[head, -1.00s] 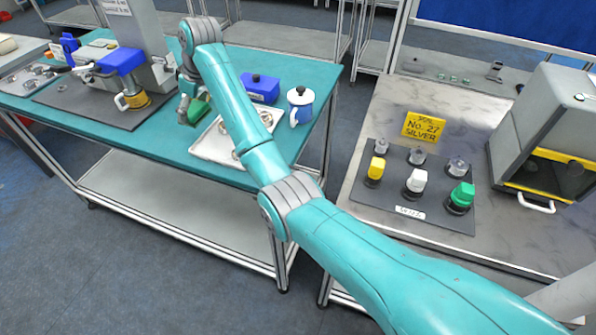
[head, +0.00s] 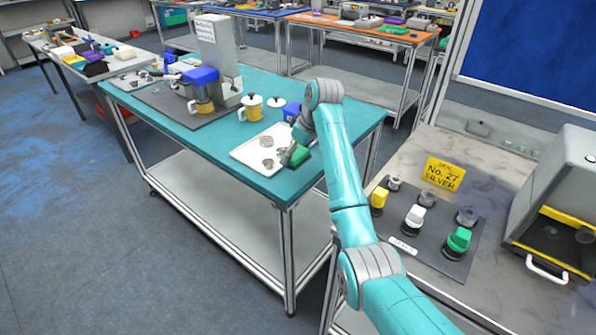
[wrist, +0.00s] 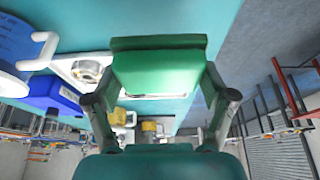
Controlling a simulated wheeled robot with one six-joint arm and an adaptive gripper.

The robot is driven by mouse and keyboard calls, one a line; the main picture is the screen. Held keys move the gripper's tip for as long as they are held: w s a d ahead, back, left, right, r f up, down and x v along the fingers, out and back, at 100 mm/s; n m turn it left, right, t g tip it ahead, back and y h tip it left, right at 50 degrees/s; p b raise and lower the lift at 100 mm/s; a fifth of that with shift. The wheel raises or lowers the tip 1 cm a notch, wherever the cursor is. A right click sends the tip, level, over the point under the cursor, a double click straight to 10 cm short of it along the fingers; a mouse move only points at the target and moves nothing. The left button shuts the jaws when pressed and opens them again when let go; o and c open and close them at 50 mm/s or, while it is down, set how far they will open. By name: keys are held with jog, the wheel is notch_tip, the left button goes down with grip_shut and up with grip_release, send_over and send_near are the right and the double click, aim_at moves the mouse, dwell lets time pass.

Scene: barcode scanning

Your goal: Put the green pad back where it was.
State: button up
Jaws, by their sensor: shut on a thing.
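The green pad (head: 299,156) is held in my gripper (head: 289,151), near the right end of the teal table (head: 262,186) in the head view. In the wrist view the green pad (wrist: 158,72) fills the space between the two dark fingers of my gripper (wrist: 160,88). It is a flat-faced block with a darker green lip along one edge. It looks to be just above the table, beside the right edge of the white tray; I cannot tell the exact gap.
The white tray (head: 246,153) holds several round metal parts. A press with a blue part (head: 204,76) stands on a dark mat. A yellow sign (head: 443,172) and several knobbed tools stand on the right table.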

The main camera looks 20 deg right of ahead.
aim_at(296, 176)
jog(key=shift+a+f, duration=0.1)
jog(key=shift+f, duration=2.85)
jog(key=shift+f, duration=0.1)
jog(key=o, duration=0.9)
jog(key=shift+c, duration=0.2)
jog(key=v, duration=1.2)
jog(key=shift+s, duration=0.1)
